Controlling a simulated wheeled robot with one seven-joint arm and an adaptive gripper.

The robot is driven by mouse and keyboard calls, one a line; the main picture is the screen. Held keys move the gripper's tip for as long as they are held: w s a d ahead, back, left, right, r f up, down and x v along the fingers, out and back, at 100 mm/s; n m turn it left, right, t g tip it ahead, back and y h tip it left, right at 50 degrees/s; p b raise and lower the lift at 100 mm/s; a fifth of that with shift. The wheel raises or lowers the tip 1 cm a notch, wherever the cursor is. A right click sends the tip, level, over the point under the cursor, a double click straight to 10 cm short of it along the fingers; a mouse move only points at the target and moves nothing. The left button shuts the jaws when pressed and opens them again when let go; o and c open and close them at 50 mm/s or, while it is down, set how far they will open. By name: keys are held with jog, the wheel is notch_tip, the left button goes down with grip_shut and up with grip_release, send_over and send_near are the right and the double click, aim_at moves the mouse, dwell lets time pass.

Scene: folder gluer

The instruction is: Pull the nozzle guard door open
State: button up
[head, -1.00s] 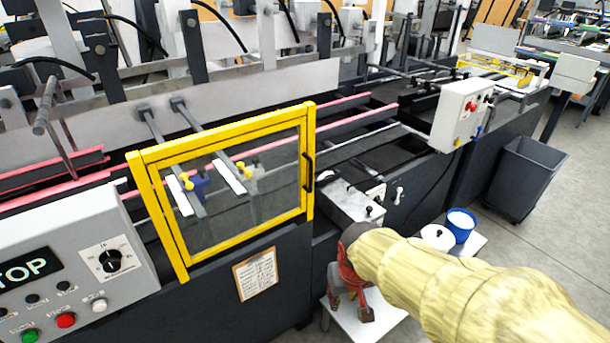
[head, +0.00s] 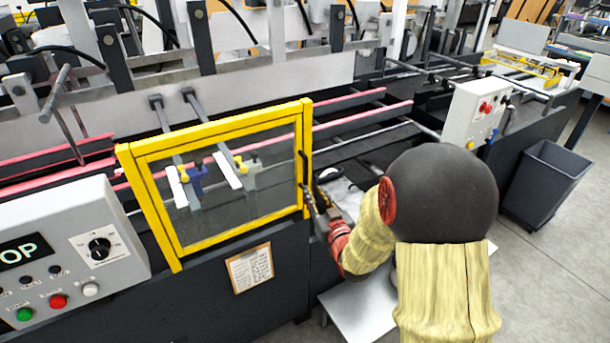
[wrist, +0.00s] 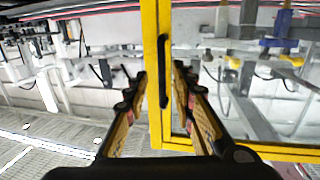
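The nozzle guard door (head: 216,137) is a yellow-framed clear panel and looks closed against the machine. Its black handle (head: 304,167) is on the right post. In the head view my gripper (head: 322,203) is low beside that post, just below and right of the handle. In the wrist view the open fingers (wrist: 160,75) point at the yellow post (wrist: 156,125), which shows between them. Nothing is held; contact with the door cannot be told.
A control panel (head: 60,255) with buttons stands at the left. A clipboard sheet (head: 250,268) hangs below the door. A white side table (head: 360,308) is under my arm, and a dark bin (head: 545,185) stands at the right. Nozzles and rods show behind the door panel.

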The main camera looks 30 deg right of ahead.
aim_at(307, 177)
jog(key=shift+t, duration=0.4)
jog(key=w, duration=0.2)
jog(key=w+r, duration=0.1)
jog(key=w, duration=0.2)
jog(key=w+d+b, duration=0.1)
jog(key=w, duration=0.1)
jog(key=shift+w+r, duration=0.35)
jog(key=shift+w, duration=0.05)
jog(key=shift+c, duration=0.7)
grip_shut()
